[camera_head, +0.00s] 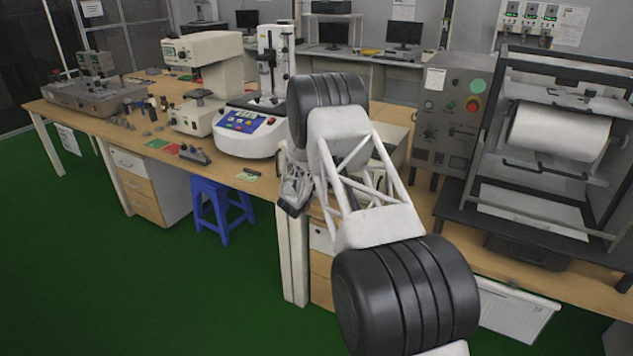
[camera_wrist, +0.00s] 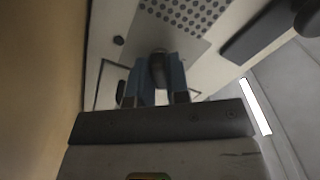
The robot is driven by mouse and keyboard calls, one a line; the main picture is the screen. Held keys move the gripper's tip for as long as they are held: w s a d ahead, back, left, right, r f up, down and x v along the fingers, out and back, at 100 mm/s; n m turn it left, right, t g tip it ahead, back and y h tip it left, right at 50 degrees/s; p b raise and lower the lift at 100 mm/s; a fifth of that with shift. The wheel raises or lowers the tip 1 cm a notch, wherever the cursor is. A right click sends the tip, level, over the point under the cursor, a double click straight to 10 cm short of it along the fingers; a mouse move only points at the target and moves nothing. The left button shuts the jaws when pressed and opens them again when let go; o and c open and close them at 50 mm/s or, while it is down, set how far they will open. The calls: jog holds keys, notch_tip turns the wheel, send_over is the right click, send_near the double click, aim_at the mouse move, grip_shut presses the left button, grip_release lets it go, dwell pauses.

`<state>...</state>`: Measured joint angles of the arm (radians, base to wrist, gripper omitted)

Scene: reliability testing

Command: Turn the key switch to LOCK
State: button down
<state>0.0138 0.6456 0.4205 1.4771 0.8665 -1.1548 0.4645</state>
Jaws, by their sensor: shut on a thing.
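In the wrist view, the blue-grey fingers of my gripper (camera_wrist: 158,84) are closed around a dark rounded piece (camera_wrist: 157,68), which looks like the key switch. It stands in front of a light panel (camera_wrist: 108,62). Its turn position and any LOCK lettering cannot be read. In the head view, my gripper (camera_head: 293,190) is partly behind my own arm, by the front edge of the bench. The key switch is hidden there.
A grey control box (camera_head: 450,112) stands right of my arm, beside a roll machine (camera_head: 560,132). A blue stool (camera_head: 222,208) stands under the bench (camera_head: 140,133).

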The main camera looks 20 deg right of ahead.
jog(key=c, duration=1.1)
grip_release()
jog(key=shift+v, duration=3.9)
